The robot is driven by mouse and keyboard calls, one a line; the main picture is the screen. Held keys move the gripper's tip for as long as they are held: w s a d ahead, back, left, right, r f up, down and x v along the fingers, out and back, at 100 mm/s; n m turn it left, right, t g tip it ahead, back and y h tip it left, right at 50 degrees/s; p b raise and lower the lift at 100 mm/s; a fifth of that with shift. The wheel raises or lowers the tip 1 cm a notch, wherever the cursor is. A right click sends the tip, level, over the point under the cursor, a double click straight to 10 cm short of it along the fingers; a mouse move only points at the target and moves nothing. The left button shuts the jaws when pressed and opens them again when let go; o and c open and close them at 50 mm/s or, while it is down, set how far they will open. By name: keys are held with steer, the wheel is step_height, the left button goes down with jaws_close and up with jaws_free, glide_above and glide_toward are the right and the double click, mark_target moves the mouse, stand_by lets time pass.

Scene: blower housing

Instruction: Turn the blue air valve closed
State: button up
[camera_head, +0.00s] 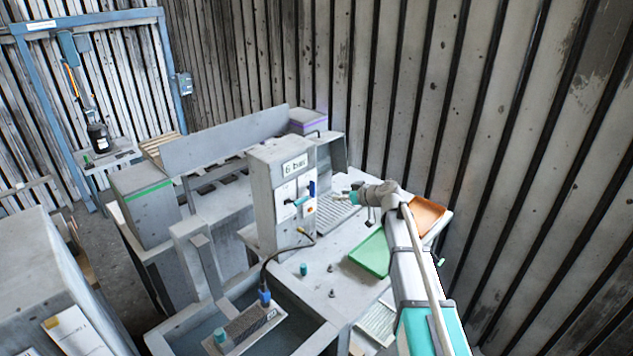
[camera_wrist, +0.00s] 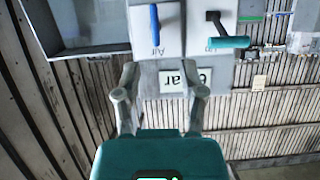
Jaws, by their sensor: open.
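The blue air valve (camera_head: 312,188) is on the front of a grey panel box, its handle standing upright. In the wrist view the blue handle (camera_wrist: 155,24) is near the top, lengthwise up and down, on a white plate marked "Air". A teal-gripped lever (camera_head: 301,201) sits beside it; the wrist view shows this lever (camera_wrist: 230,43) right of the blue handle, pointing sideways. My gripper (camera_head: 350,197) is in front of the panel, apart from the valve. Its fingers (camera_wrist: 160,78) are spread and empty, with the blue handle beyond their tips.
A "6 bar" sign (camera_head: 294,166) is on the panel above the valves. A green tray (camera_head: 371,254) and an orange tray (camera_head: 427,214) lie on the bench near my arm. A dark cable with a blue connector (camera_head: 265,296) hangs in front. Small teal-topped pieces (camera_head: 303,269) stand on the bench.

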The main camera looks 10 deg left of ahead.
mark_target(315, 188)
steer(key=shift+w+a+r+t, duration=0.15)
steer(key=shift+w+r+t, duration=0.15)
steer(key=shift+w+r, duration=0.3)
steer(key=shift+f, duration=0.1)
steer(key=b+x, duration=0.5)
steer(key=x, duration=0.8)
steer(key=shift+w+a, duration=0.15)
steer(key=shift+a, duration=0.2)
